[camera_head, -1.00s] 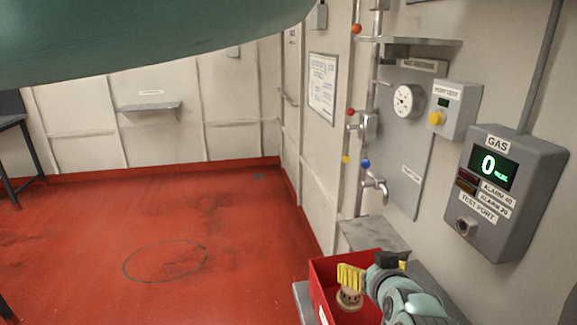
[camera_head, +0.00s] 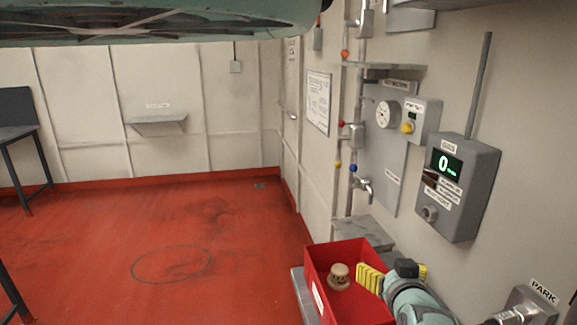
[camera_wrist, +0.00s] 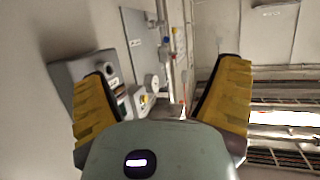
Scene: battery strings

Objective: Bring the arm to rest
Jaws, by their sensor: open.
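My gripper (camera_head: 396,275) shows at the lower right of the head view, in front of the right part of a red bin (camera_head: 313,285). Its yellow ribbed fingers stand apart. In the wrist view, my gripper (camera_wrist: 160,85) has a wide, empty gap between its fingers. The wall equipment and a bright light lie beyond them, and the bin is not in that view. A tan ribbed cap (camera_head: 340,277) lies in the bin, to the left of the fingers and apart from them in the picture.
The gas monitor (camera_head: 459,187), reading 0, hangs on the right wall, with a gauge (camera_head: 387,114), pipes and a tap (camera_head: 364,187) beyond. A grey fixture labelled PARK (camera_head: 527,305) is at lower right. The red floor (camera_head: 230,225) is largely open; a table (camera_head: 22,140) stands left.

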